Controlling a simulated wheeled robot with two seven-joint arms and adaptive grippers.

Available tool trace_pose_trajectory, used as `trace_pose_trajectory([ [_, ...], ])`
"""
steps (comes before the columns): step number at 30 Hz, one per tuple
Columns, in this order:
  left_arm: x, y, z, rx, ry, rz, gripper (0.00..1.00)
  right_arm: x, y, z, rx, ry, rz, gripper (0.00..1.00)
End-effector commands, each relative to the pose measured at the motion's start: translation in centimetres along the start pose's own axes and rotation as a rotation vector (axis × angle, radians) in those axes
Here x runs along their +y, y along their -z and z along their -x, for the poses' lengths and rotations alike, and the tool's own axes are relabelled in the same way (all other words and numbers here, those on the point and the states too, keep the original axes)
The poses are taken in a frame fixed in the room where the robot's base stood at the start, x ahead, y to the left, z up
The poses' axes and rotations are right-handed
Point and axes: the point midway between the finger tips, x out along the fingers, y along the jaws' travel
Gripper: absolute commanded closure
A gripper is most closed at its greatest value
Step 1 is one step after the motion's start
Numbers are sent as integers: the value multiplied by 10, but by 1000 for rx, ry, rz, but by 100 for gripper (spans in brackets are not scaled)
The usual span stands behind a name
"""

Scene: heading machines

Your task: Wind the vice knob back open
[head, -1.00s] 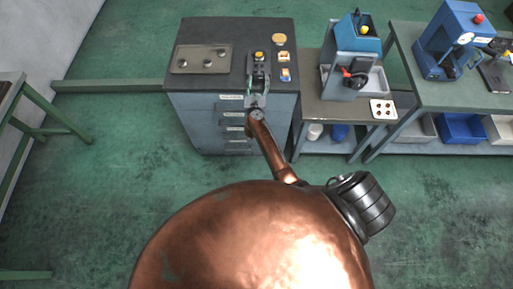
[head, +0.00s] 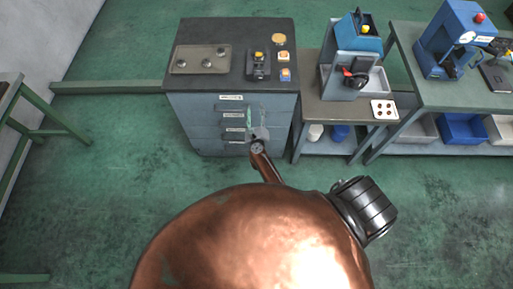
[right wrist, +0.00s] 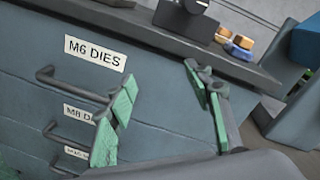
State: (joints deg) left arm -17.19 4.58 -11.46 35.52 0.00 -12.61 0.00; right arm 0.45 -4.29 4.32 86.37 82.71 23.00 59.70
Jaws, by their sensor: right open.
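The small dark vice (head: 259,67) stands on the top of the grey-blue drawer cabinet, near its front edge, with a yellow part on it. Its knob is too small to make out in the head view. In the right wrist view only the lower part of the vice (right wrist: 186,17) shows, cut off by the top edge. My right gripper (head: 256,118) is open and empty in front of the cabinet's drawers, below the top edge and apart from the vice. Its green-padded fingers stand wide apart in the right wrist view (right wrist: 166,105). My left gripper is not in view.
The cabinet (head: 192,105) has drawer handles close to my right fingers; one label (right wrist: 95,53) reads M6 DIES. A blue machine (head: 345,70) stands right.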

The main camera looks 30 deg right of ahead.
Motion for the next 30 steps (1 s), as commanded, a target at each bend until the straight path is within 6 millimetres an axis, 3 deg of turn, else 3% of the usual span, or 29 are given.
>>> trace_pose_trajectory([
  [15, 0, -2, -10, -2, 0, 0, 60, 57, 77, 34, -27, -171, 445, 53],
  [30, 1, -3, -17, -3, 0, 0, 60, 100, 145, 74, -76, -335, 800, 53],
])
